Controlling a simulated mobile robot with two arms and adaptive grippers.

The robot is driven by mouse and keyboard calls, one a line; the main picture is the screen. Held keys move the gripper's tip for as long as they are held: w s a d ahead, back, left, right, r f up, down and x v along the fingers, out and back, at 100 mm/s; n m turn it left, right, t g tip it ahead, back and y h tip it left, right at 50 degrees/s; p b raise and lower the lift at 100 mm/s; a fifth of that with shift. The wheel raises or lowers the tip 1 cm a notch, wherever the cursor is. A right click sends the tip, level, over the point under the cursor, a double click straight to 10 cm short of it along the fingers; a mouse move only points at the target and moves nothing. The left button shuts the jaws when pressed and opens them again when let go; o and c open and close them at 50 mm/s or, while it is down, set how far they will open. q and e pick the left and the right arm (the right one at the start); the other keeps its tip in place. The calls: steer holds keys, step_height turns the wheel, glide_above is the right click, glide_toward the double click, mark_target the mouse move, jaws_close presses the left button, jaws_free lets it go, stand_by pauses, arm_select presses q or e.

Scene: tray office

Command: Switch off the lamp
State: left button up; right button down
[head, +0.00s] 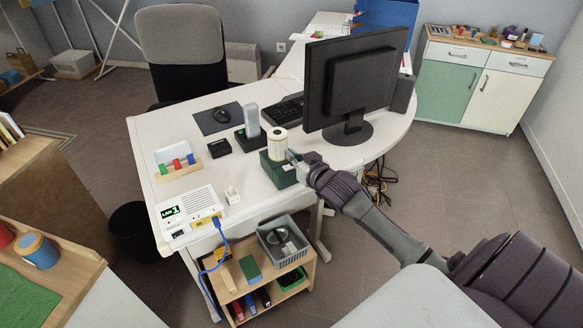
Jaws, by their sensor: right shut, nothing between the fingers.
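My right gripper (292,159) comes in from the right and is shut, with nothing held. Its fingertips are at the right side of the base, close to the cylinder's foot. I cannot tell whether they touch it. A switch cannot be made out; the gripper may cover it. My left gripper is not in view.
A black monitor (355,75) stands just behind my right gripper. A grey upright device (252,121) is left of the lamp. A white LAN box (190,212) sits at the desk's front left. A low shelf (300,283) with a grey bin stands below the desk.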

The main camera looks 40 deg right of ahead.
steer(key=shift+s+a+f, duration=0.1)
steer(key=shift+a+f, duration=0.05)
steer(key=shift+f, duration=0.8)
steer(key=shift+s+a+f, duration=0.1)
steer(key=shift+f, duration=0.8)
steer(key=shift+a+f+n+h+p, duration=0.15)
steer(key=shift+f+n+h+p, duration=0.2)
steer(key=shift+n, duration=0.25)
steer(key=shift+s+f, duration=0.1)
steer(key=shift+r+p, duration=0.3)
step_height(320, 180, up, 5)
steer(key=p, duration=0.4)
steer(key=f+b+v, duration=0.1)
steer(key=v, duration=0.8)
steer(key=shift+s+a, duration=0.35)
